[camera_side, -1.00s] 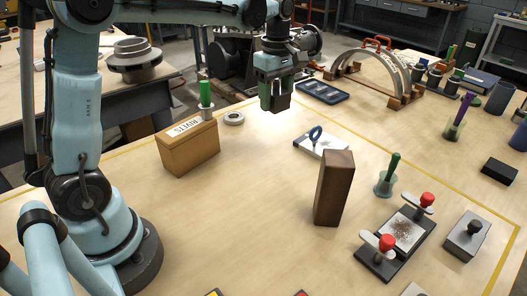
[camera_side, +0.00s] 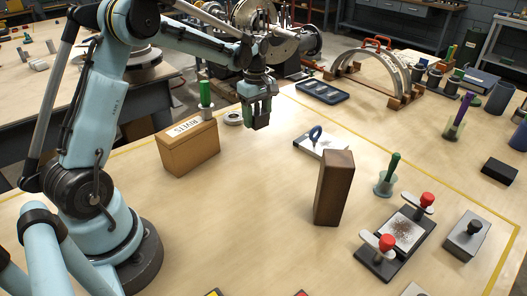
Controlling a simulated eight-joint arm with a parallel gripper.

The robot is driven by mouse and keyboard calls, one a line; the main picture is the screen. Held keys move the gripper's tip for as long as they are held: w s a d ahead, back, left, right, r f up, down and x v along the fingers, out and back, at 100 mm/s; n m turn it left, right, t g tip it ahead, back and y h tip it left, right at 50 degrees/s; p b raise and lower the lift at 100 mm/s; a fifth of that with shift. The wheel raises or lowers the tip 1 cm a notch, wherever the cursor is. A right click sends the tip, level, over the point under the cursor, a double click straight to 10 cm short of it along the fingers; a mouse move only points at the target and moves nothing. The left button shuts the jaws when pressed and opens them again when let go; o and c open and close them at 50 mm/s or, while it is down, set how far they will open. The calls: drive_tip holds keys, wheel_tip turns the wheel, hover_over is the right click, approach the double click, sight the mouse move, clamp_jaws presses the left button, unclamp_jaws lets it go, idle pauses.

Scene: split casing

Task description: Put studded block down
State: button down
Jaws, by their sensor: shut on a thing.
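My gripper (camera_side: 259,110) hangs pointing down over the back middle of the table, to the right of the box labelled RIVETS. It is shut on a small dark block (camera_side: 262,121), which I take as the studded block. The fingers hide most of it, and I cannot make out any studs. The block is near the tabletop (camera_side: 255,190), but I cannot tell whether it touches.
The RIVETS box (camera_side: 190,148) stands to the left, with a green-handled tool (camera_side: 205,95) behind it. A grey ring (camera_side: 233,118) lies close to my gripper. A tall brown block (camera_side: 334,187) and a white plate with a blue ring (camera_side: 320,145) stand to the right. The table's middle is clear.

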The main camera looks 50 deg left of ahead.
sight(255, 137)
drive_tip(key=shift+w+a+f, duration=0.15)
drive_tip(key=shift+a+f, duration=0.4)
drive_tip(key=shift+a, duration=0.3)
drive_tip(key=shift+f, duration=1.95)
drive_tip(key=shift+f, duration=0.15)
drive_tip(key=shift+c, duration=1.6)
unclamp_jaws()
